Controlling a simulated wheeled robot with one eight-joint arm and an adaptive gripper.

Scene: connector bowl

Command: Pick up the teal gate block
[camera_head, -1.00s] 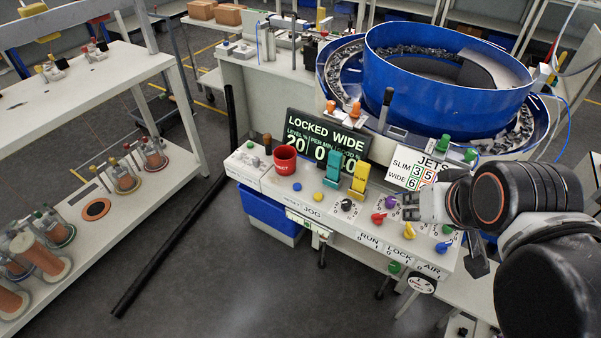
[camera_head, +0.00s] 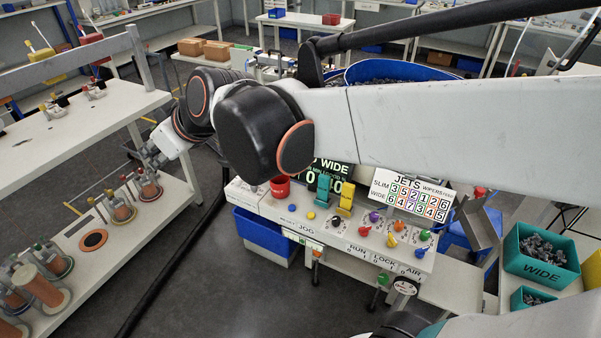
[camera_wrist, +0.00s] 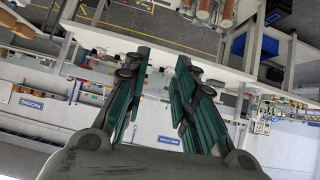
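The teal gate block (camera_head: 323,188) stands upright on the white control panel (camera_head: 340,232), just left of a similar yellow block (camera_head: 346,198). My gripper (camera_head: 150,156) is far to the left of it in the head view, near the right edge of the left shelf unit. In the wrist view my gripper (camera_wrist: 163,58) has its two teal-padded fingers apart with nothing between them. The teal gate block cannot be made out in the wrist view.
A display (camera_head: 328,172) stands behind, partly hidden by my arm. The left shelf unit (camera_head: 75,130) is near my gripper. Teal bins (camera_head: 540,255) stand at right.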

